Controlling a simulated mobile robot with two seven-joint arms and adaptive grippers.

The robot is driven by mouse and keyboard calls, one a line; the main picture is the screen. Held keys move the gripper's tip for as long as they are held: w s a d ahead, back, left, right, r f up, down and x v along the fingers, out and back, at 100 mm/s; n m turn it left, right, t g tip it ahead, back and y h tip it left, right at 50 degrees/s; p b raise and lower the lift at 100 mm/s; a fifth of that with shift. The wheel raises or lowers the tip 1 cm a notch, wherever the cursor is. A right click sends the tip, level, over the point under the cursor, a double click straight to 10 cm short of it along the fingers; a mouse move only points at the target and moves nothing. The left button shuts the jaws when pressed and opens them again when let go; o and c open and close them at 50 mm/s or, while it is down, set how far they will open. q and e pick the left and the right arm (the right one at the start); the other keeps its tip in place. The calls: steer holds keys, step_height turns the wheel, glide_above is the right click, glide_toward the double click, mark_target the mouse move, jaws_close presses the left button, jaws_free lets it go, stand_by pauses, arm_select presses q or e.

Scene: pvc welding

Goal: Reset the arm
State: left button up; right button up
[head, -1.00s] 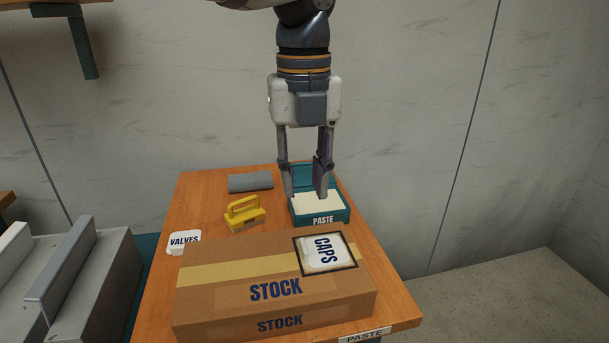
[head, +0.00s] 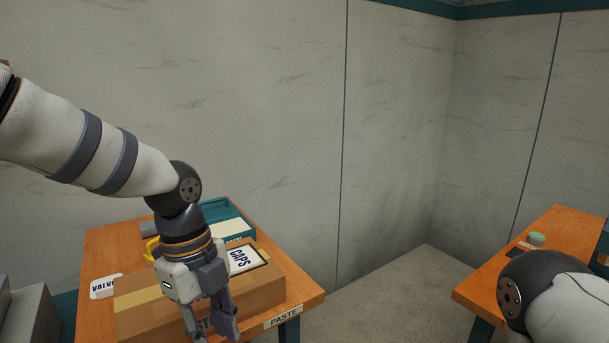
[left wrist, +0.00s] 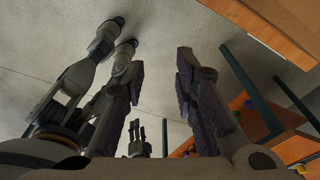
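My left arm comes in from the left in the head view and hangs down over the front of the left table. My left gripper (head: 212,335) points down in front of the STOCK box (head: 268,291), and its fingertips run to the bottom edge. In the left wrist view the fingers of the left gripper (left wrist: 160,65) stand apart with nothing between them. My right arm (head: 550,295) shows only in part at the lower right of the head view. I cannot make out its gripper there.
The left wooden table (head: 108,243) holds the box with the CAPS tray (head: 246,258), the teal PASTE container (head: 212,208) and the VALVES label (head: 104,287). A second wooden table (head: 567,232) stands right, with a small green-topped item (head: 537,238). Floor lies clear between them.

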arm_select(q)
steer(key=s+f+n+g+h, duration=0.1)
steer(key=s+f+n, duration=0.55)
steer(key=f, duration=0.35)
steer(key=s+f+n, duration=0.6)
steer(key=s+f, duration=0.1)
steer(key=f, duration=0.4)
steer(key=s+a+f+n, duration=0.1)
steer(key=s+a+n, duration=0.2)
steer(key=s, duration=0.3)
steer(key=s+a+f+n+y, duration=0.1)
steer(key=s+a+f+n, duration=0.1)
steer(key=s+n, duration=0.3)
steer(key=s+a+f+n+y, duration=0.1)
steer(key=s+a+f+n, duration=0.1)
steer(key=s+a+n, duration=0.2)
steer(key=s, duration=0.2)
steer(key=shift+s, duration=0.3)
